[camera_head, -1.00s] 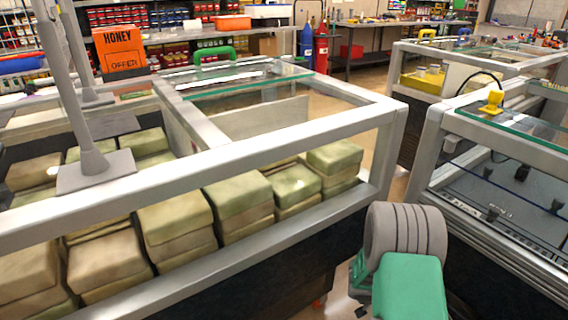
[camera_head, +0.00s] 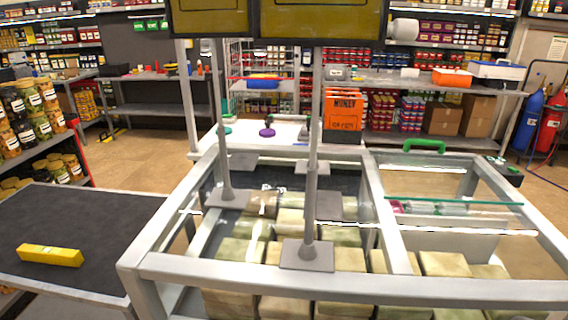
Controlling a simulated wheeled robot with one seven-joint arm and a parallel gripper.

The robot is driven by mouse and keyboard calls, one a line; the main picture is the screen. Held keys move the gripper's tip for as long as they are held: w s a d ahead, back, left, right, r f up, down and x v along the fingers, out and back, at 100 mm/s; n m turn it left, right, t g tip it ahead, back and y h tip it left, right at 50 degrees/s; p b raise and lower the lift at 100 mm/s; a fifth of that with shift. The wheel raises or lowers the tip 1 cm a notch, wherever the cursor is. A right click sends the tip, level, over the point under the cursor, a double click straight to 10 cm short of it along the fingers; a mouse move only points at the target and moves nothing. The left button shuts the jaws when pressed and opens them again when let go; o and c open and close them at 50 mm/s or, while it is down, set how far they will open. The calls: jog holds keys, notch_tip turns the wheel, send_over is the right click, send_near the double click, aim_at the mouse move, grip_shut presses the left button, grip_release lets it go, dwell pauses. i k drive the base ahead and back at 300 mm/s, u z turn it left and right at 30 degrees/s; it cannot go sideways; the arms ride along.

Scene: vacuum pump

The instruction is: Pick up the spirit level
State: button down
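A yellow bar-shaped object (camera_head: 50,255), which looks like the spirit level, lies flat on a dark-topped table (camera_head: 110,220) at the lower left of the head view. Its long side runs roughly left to right, and it is apart from the table's edges. Small dark marks show near its left end. My gripper is not in view, so its state is hidden.
A metal-framed case (camera_head: 150,265) holding stacked pale blocks fills the centre and right, with upright posts (camera_head: 313,150) carrying signs. Shelves of jars (camera_head: 40,130) stand at the left behind the dark table. Brown floor (camera_head: 150,160) is open beyond it.

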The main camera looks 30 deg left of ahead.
aim_at(72, 257)
jog(key=u, duration=3.05)
jog(key=i, duration=0.45)
jog(key=u, duration=0.7)
jog(key=i, duration=0.85)
jog(key=z, duration=0.4)
jog(key=i, duration=0.75)
jog(key=z, duration=0.6)
jog(key=i, duration=0.55)
jog(key=z, duration=0.05)
